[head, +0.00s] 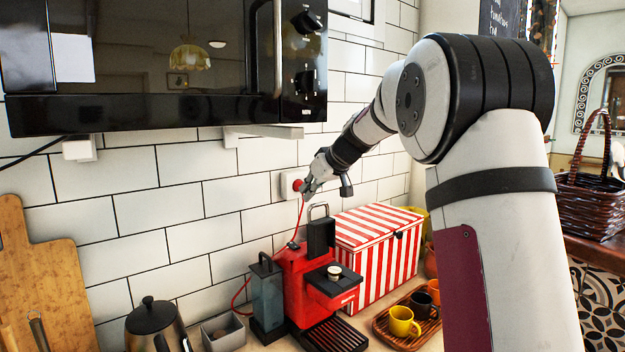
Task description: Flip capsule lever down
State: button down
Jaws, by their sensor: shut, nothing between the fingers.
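The red capsule coffee machine (301,283) stands on the counter against the tiled wall. Its lever (318,211), a metal loop at the top rear, stands raised behind an upright black part (320,237). My gripper (308,193) is shut and empty. In the picture it shows just above the lever, in front of the red wall plug (297,185). I cannot tell from this one view whether the fingertips touch the lever. My arm comes in from the right.
A red-and-white striped box (376,250) stands right behind the machine. A wooden tray (428,323) with a yellow cup (402,321) and other cups is at right. A kettle (155,325) stands at left. A black microwave (170,60) hangs above. A red cord (300,218) runs down from the plug.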

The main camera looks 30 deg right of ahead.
jog(key=shift+s+d, duration=0.2)
jog(key=shift+s, duration=1.05)
jog(key=shift+s+f+b, duration=0.1)
jog(key=shift+f+b, duration=0.05)
jog(key=shift+b, duration=0.3)
